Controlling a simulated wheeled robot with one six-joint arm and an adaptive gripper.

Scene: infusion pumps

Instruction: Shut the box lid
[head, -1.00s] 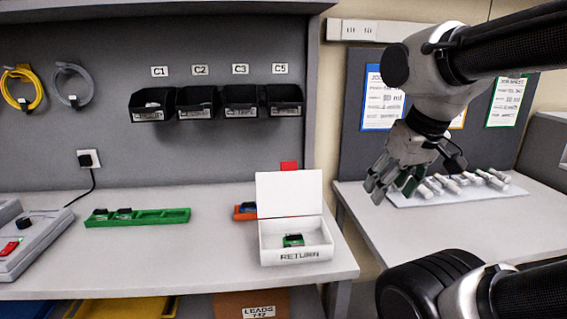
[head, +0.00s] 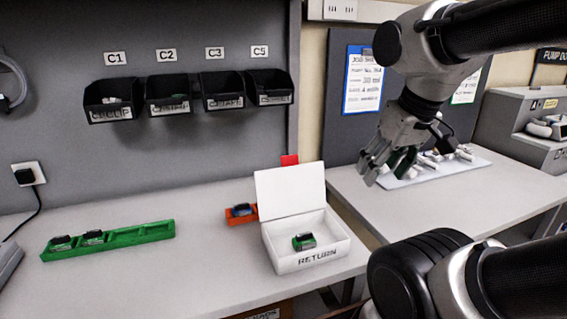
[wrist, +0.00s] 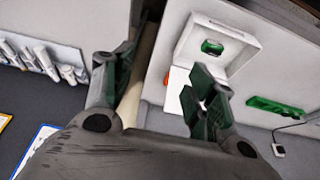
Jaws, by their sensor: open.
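The white box marked RETURN (head: 306,262) stands near the front right of the left bench. Its lid (head: 290,193) is raised, standing roughly upright at the back edge. A small green and black module (head: 303,241) lies inside. In the wrist view, the box (wrist: 243,38) shows beyond the right finger of my gripper (wrist: 160,82); the lid is partly hidden by that finger.
A green rail (head: 120,240) with two modules lies left on the bench. An orange rail (head: 240,216) sits behind the box, partly hidden by it. Black bins (head: 168,95) hang on the wall. A white tray of pale parts (head: 440,167) lies on the right table.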

